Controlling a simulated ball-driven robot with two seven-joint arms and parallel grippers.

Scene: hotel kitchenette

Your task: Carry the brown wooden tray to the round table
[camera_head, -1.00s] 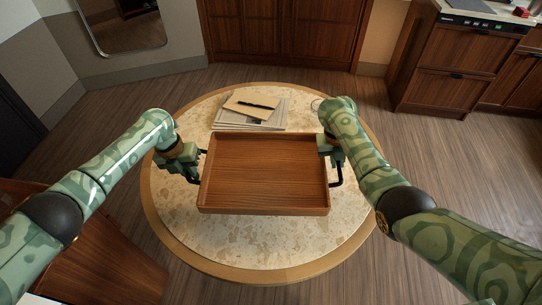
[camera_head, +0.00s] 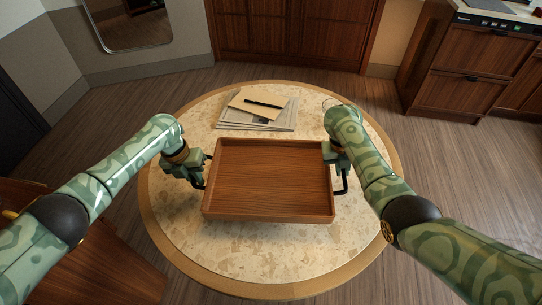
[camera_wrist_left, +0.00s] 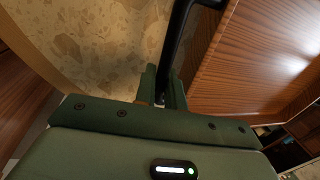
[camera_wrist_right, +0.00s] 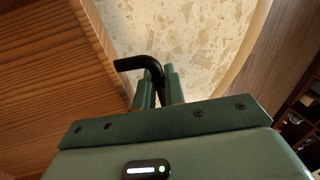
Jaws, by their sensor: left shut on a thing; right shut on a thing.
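The brown wooden tray (camera_head: 268,180) is empty and looks level over the round table (camera_head: 260,262), which has a speckled stone top and a wooden rim. I cannot tell whether the tray touches the top. My left gripper (camera_head: 204,172) is shut on the black handle at the tray's left side; the handle (camera_wrist_left: 179,40) also shows in the left wrist view. My right gripper (camera_head: 338,168) is shut on the black handle at the right side; that handle (camera_wrist_right: 135,63) also shows in the right wrist view.
A stack of papers (camera_head: 282,115) with a tan envelope (camera_head: 250,103) and a dark pen (camera_head: 263,103) lies at the table's back, just behind the tray. A clear round item, perhaps a glass, is partly hidden by my right arm. Wooden cabinets (camera_head: 465,60) stand at the back right.

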